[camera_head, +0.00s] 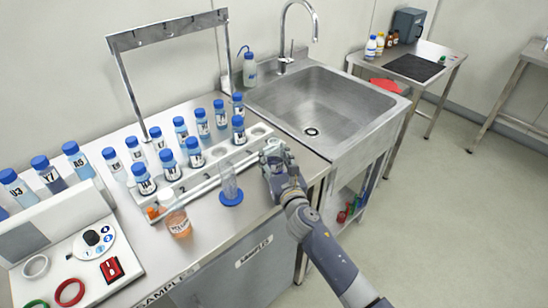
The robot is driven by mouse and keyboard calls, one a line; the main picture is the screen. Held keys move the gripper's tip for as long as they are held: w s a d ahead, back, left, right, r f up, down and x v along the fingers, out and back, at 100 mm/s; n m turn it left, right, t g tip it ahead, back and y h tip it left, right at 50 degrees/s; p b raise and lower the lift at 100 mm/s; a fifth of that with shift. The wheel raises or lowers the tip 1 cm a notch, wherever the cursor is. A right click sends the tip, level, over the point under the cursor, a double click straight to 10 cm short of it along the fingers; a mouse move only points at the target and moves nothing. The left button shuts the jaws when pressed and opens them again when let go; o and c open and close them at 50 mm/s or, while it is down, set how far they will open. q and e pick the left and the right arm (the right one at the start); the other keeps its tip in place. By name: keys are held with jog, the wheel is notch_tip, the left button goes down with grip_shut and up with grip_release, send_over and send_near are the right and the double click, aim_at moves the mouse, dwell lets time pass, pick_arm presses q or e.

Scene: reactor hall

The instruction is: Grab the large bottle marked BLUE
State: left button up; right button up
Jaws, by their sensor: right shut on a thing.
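I cannot read the word BLUE on any bottle. A blue-capped wash bottle (249,71) stands behind the sink's left edge. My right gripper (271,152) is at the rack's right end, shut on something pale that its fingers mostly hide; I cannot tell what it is. My left gripper is not in view.
The steel sink (322,108) lies right of the bench. A small side table (428,60) holds small bottles and a dark mat. The floor at right is clear.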

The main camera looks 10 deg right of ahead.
aim_at(277, 153)
jog(key=shift+r+p, duration=0.55)
jog(key=shift+r, duration=1.35)
jog(key=s+a+r+b, duration=0.1)
jog(key=s+a, duration=0.2)
jog(key=s, duration=1.2)
jog(key=shift+s, duration=0.35)
jog(key=shift+r, duration=0.1)
